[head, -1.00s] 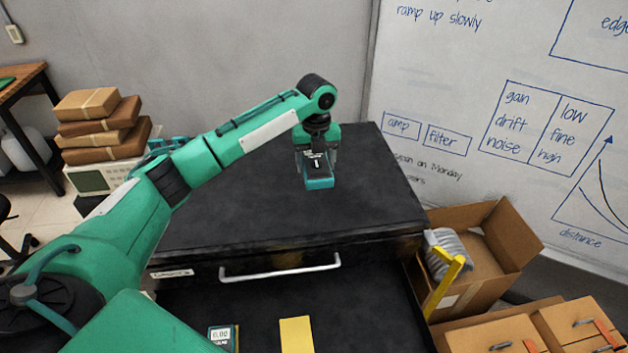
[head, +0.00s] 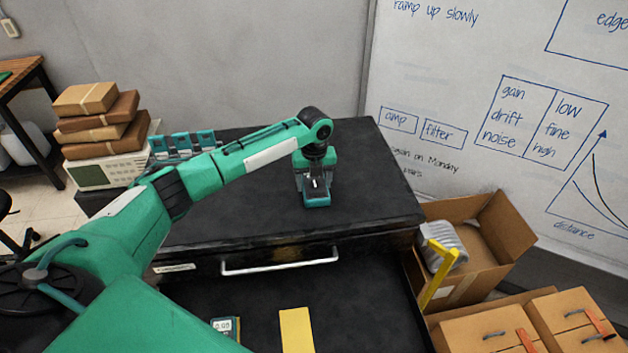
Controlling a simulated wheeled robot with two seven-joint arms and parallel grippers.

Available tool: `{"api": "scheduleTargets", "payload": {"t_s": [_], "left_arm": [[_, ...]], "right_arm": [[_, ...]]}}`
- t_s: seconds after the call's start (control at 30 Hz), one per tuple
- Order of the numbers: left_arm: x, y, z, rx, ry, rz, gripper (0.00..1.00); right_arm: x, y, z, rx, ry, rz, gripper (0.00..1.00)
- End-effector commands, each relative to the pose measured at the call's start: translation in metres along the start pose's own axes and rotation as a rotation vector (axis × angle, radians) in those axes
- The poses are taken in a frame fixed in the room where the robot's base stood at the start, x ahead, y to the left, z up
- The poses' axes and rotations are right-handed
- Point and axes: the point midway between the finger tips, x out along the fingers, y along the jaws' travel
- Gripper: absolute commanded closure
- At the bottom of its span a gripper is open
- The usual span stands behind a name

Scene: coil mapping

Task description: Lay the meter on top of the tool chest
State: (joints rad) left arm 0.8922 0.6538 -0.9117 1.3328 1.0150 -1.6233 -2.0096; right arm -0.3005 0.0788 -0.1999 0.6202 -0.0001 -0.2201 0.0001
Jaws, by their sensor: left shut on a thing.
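The tool chest (head: 240,212) is black, with a broad flat top and an open drawer in front. The gripper hides part of the meter. My right gripper is not in view.
In the open drawer lie another small meter (head: 226,326) and a yellow pad (head: 296,330). At the chest's back left are teal devices (head: 183,144), a cream instrument (head: 102,173) and stacked brown parcels (head: 100,120). An open cardboard box (head: 505,235) stands at right. The chest top's right part is clear.

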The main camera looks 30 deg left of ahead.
Motion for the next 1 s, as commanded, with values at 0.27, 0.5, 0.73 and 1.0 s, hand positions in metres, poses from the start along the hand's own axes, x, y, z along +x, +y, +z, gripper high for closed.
{"api": "scheduleTargets", "payload": {"t_s": [0.27,0.5,0.73,1.0], "left_arm": [[0.000,0.000,0.000,0.000,0.000,0.000,0.15],[-0.005,0.000,0.000,0.000,0.000,0.000,0.15],[-0.045,-0.001,0.001,0.001,-0.003,-0.003,0.15],[-0.100,0.000,0.001,0.001,-0.002,-0.002,0.15]], "right_arm": [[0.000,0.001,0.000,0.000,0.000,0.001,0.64],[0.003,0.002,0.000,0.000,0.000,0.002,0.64],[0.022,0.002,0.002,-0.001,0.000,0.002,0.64],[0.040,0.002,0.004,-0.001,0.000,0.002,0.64]]}}
